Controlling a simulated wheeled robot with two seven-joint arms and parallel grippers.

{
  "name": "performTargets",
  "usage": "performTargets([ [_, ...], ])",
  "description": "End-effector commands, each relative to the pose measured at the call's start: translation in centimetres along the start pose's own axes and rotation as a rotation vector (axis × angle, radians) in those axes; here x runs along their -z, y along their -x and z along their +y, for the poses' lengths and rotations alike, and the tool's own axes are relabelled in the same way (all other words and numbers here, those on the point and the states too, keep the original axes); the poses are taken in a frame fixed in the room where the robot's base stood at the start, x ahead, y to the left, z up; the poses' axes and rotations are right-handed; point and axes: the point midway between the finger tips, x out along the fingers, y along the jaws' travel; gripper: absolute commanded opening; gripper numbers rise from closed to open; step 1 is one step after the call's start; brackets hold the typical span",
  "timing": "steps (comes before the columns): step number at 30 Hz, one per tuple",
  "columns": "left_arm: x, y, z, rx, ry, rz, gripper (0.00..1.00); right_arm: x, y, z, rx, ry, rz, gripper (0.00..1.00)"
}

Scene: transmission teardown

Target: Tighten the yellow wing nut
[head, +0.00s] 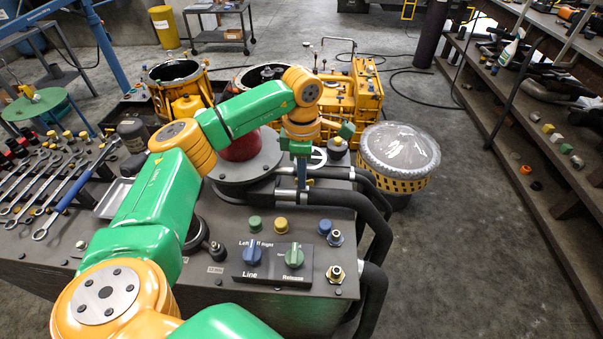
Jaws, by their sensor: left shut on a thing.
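My left arm reaches from the bottom left across the bench. Its gripper (301,172) points down beside the red domed part on its dark round base (240,168). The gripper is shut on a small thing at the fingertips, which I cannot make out. I see no clear yellow wing nut; the fingers and wrist may hide it. A yellow round knob (281,225) stands on the bench top, between a green knob (254,223) and a blue knob (324,227). My right gripper is not in view.
A control box (270,265) with blue and green switches sits at the front. Thick black hoses (375,235) curve down the bench's right side. Wrenches (75,190) lie at left. A yellow perforated drum (398,160) stands behind right.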

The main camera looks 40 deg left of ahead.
Motion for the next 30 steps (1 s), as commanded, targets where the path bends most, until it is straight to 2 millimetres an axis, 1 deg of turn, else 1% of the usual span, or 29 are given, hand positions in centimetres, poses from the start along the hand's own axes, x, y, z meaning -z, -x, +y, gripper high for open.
performTargets([
  [8, -0.1, -0.1, -0.1, 0.004, -0.004, 0.000, 0.00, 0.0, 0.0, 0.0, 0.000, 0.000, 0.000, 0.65],
  [9, -0.1, -0.1, -0.1, 0.004, -0.004, 0.000, 0.15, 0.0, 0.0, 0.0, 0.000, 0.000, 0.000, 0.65],
  [11, 0.0, -0.1, -0.1, 0.004, -0.003, 0.001, 0.32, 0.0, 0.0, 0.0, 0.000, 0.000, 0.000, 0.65],
  [12, 0.0, -0.1, -0.1, 0.003, -0.003, 0.001, 0.38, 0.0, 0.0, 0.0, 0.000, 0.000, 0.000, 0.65],
  [20, 0.0, 0.0, 0.0, 0.002, -0.001, 0.000, 0.38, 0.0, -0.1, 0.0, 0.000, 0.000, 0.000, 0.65],
  [22, -0.1, 0.6, 0.0, 0.000, -0.001, 0.000, 0.38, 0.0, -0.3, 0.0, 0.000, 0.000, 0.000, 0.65],
  [25, -0.1, 2.6, 0.0, -0.003, -0.002, -0.003, 0.38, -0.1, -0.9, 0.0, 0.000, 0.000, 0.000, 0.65],
  [27, -0.2, 4.2, 0.0, -0.002, -0.003, -0.002, 0.38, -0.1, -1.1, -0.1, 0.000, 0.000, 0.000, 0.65],
  [30, -0.2, 6.0, 0.0, -0.001, -0.003, -0.001, 0.38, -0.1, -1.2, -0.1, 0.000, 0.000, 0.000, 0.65],
])
